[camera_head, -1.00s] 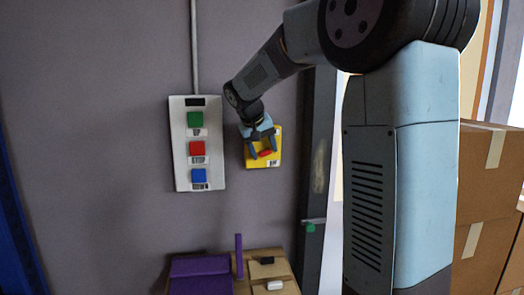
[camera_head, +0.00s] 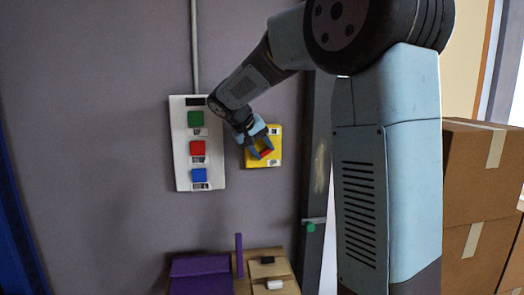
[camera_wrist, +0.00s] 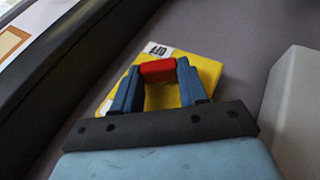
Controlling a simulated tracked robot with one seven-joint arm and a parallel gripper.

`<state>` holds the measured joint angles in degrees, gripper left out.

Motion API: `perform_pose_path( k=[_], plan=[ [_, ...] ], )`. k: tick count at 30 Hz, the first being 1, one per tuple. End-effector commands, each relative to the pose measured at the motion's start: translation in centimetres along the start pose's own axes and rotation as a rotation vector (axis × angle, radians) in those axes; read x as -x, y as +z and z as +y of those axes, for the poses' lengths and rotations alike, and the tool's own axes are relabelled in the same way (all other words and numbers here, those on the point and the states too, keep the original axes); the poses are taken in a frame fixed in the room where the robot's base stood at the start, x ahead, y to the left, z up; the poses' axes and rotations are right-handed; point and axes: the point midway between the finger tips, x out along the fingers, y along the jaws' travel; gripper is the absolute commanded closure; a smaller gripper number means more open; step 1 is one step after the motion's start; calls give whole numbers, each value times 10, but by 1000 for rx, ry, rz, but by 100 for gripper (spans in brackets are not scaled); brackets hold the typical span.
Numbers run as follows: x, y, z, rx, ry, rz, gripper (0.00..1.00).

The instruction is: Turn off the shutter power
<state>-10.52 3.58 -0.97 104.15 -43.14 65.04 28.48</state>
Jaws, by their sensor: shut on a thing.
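A yellow switch plate (camera_head: 275,133) is fixed to the grey wall, right of a white button panel. It has a red knob (camera_head: 266,154), which sits tilted in the head view. My gripper (camera_head: 263,151) is at the plate with its blue fingers on the knob. In the wrist view the yellow plate (camera_wrist: 208,70) lies ahead, with an "OFF" label (camera_wrist: 157,49) near its top edge. There my gripper (camera_wrist: 161,72) is shut on the red knob (camera_wrist: 158,69), one finger at each end. My fingers hide part of the plate.
The white panel (camera_head: 181,152) carries green, red and blue buttons. A dark door frame (camera_head: 315,170) stands to the right. Cardboard boxes (camera_head: 485,180) are stacked at far right. Purple items (camera_head: 202,268) and a wooden board lie below.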

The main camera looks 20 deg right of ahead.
Motion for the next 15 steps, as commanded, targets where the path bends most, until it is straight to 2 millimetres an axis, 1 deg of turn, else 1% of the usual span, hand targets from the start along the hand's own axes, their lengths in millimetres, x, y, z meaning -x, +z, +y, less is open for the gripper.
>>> perform_pose_path(
  k=[1, 6, 10, 15],
  plan=[
    [0, 0, -4, 19, 33, -2, 88],
    [0, 0, -6, 61, 136, -1, 88],
    [0, 1, -6, 76, 175, 0, 88],
    [0, 0, -6, 79, 183, 0, 88]
  ],
)
